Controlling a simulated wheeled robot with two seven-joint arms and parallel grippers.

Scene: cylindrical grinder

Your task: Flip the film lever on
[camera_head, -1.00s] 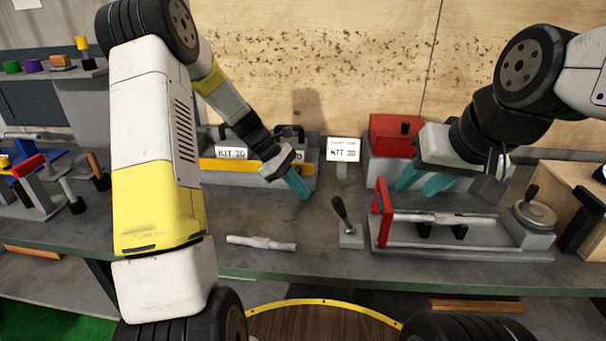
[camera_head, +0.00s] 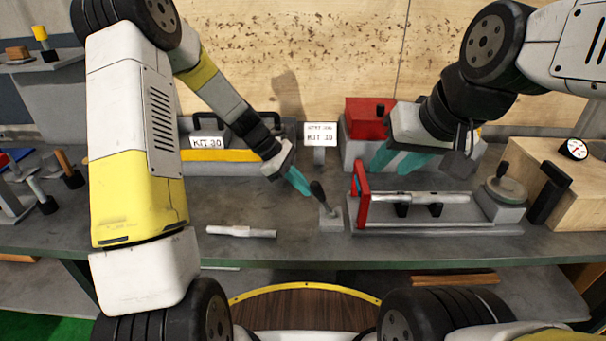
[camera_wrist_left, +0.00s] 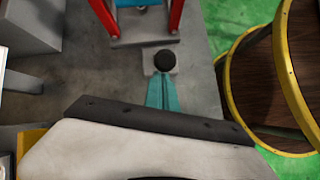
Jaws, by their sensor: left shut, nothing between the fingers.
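A small lever with a black handle (camera_head: 319,195) stands on a grey base (camera_head: 331,221) near the front of the bench, just left of the grinder. The handle leans up and to the left. My left gripper (camera_head: 305,190) is shut and empty, its teal fingertips beside the handle's left side. In the left wrist view the shut fingertips (camera_wrist_left: 163,84) lie just below the round black knob (camera_wrist_left: 166,60); I cannot tell if they touch it. My right gripper (camera_head: 396,166) hangs above the back of the grinder, its teal fingers apart and empty.
A loose light shaft (camera_head: 240,231) lies to the left. A kit tray (camera_head: 240,155) and a red box (camera_head: 366,118) stand behind.

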